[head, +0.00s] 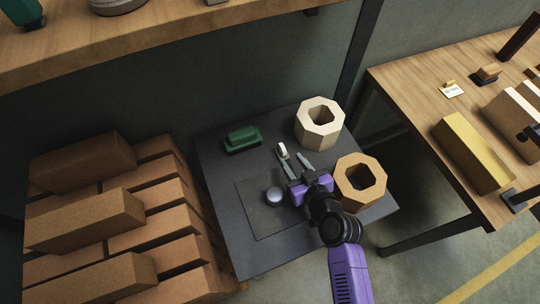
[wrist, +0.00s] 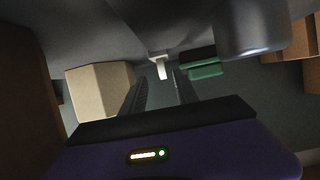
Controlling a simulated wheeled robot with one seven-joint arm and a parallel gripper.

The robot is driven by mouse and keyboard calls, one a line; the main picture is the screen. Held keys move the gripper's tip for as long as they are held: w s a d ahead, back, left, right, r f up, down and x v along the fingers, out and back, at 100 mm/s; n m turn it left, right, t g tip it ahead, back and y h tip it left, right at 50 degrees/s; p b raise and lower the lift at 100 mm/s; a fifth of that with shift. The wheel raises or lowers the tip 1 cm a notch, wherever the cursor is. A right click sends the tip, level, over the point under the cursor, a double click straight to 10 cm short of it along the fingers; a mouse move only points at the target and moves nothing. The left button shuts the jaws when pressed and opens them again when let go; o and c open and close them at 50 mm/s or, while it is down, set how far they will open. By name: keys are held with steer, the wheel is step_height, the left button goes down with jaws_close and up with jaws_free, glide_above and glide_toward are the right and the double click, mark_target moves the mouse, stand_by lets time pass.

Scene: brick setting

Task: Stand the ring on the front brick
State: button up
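Two octagonal ring-shaped blocks with wide holes stand on the dark table: a cream ring (head: 306,132) at the back and a tan ring (head: 351,197) just right of my gripper. I cannot tell which one the task means. My gripper (head: 293,160) is low over the table, its fingers apart with nothing between them. A small white piece (head: 282,149) lies just beyond the fingertips; it also shows in the wrist view (wrist: 160,66). The cream ring is left of the fingers in the wrist view (wrist: 98,88). The front brick (head: 104,280) lies on the brick stack at lower left.
Two more bricks (head: 85,220) (head: 82,162) lie behind the front one. A green object (head: 241,139) and a silver round object (head: 274,195) are on the dark table (head: 222,187). A wooden bench (head: 410,85) stands right; a wooden shelf (head: 180,35) overhangs the back.

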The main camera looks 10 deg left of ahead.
mark_target(285, 151)
steer(key=shift+a+r+p+x, duration=0.1)
steer(key=shift+p+x, duration=0.1)
steer(key=shift+x, duration=0.6)
steer(key=shift+a+r+p+x, duration=0.15)
steer(key=shift+x, duration=2.65)
steer(key=shift+c, duration=0.5)
jaws_close()
